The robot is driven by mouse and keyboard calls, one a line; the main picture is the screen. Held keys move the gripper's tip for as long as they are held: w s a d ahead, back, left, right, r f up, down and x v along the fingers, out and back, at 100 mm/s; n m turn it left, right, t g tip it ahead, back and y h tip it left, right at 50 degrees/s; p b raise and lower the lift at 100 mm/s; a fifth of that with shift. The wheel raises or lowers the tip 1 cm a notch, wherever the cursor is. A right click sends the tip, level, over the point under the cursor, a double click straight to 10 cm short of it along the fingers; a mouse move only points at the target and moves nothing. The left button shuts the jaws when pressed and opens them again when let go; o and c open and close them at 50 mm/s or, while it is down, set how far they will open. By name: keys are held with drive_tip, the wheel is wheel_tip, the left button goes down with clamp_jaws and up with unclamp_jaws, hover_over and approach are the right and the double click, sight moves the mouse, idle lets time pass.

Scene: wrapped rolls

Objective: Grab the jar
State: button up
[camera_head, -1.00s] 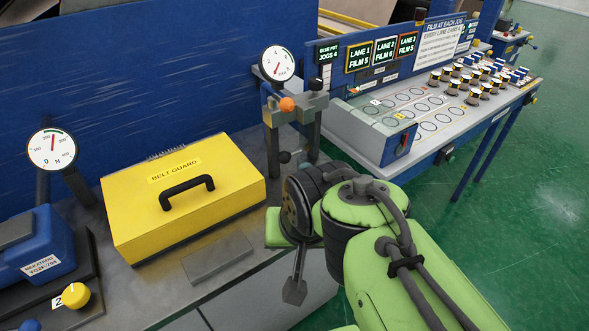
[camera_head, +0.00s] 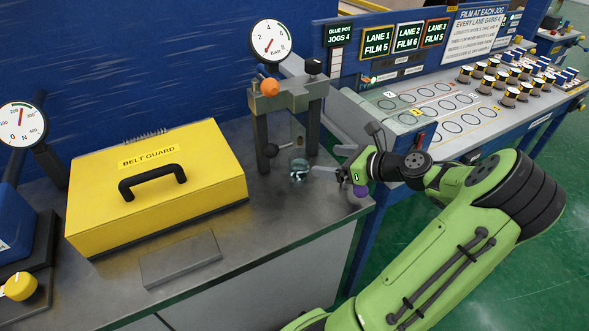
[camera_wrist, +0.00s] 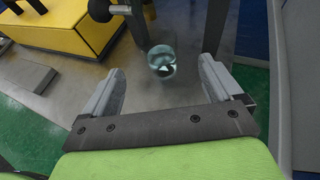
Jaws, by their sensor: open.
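The jar (camera_head: 299,170) is a small clear glass jar with a bluish tint. It stands on the grey metal bench under the press-like stand, and in the wrist view the jar (camera_wrist: 161,62) is ahead of my fingers, roughly midway between them. My gripper (camera_head: 328,172) is just to the right of the jar in the head view, low over the bench. In the wrist view my gripper (camera_wrist: 160,88) is open and empty, with one finger on each side and a gap to the jar. I cannot tell whether the jar holds anything.
The grey stand (camera_head: 290,95) with an orange knob and a gauge rises around and behind the jar. A yellow belt guard box (camera_head: 155,190) and a flat grey plate (camera_head: 180,260) lie to the left. The lane table (camera_head: 440,110) with several small rolls is at right.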

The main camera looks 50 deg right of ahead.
drive_tip(key=b, duration=0.2)
approach(292, 156)
drive_tip(key=w+f, duration=0.2)
drive_tip(key=shift+w, duration=0.3)
drive_tip(key=b+x, duration=0.3)
drive_tip(key=x, duration=0.3)
drive_tip(key=shift+w+a+r, duration=0.15)
drive_tip(key=shift+r, duration=0.1)
drive_tip(key=shift+c, duration=0.2)
drive_tip(key=c, duration=1)
drive_tip(key=shift+r+p, duration=0.2)
drive_tip(key=shift+p, duration=0.15)
drive_tip(key=shift+c, duration=0.2)
